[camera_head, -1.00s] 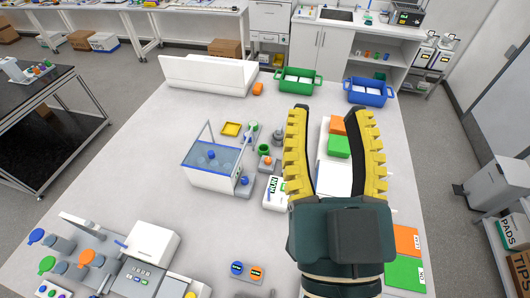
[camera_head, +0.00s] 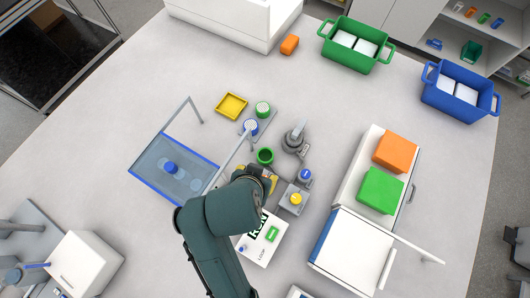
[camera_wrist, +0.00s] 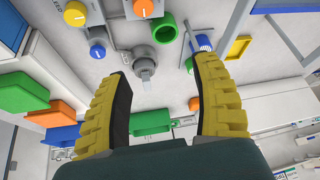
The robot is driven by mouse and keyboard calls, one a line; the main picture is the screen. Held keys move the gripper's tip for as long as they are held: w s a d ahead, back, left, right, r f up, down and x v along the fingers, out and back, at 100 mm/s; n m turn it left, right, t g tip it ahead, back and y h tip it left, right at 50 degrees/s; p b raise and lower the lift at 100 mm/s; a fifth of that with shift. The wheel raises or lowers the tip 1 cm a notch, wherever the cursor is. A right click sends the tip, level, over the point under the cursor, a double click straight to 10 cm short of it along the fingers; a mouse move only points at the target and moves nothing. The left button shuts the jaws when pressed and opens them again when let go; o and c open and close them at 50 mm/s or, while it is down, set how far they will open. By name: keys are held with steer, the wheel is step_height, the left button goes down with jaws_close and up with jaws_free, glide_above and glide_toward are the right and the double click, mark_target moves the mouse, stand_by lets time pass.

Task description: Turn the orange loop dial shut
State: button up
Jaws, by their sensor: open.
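An orange dial (camera_wrist: 143,8) sits on a grey block at the top of the wrist view; I take it for the loop dial. In the head view my gripper (camera_head: 262,176) is over the fixtures, partly hidden by my arm.
A green ring (camera_head: 265,155) and an upright grey fixture (camera_head: 295,138) stand close to my gripper. A clear blue-rimmed tank (camera_head: 145,186) is left. A white case (camera_head: 352,248) with green and orange blocks is right. Green and blue bins stand behind.

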steer(key=shift+g, duration=0.5)
steer(key=s+x, duration=0.1)
steer(key=x, duration=0.5)
steer(key=s+x, duration=0.1)
steer(key=x, duration=0.5)
steer(key=s+f+b+x, duration=0.1)
steer(key=x, duration=0.5)
steer(key=shift+c, duration=0.2)
jaws_close()
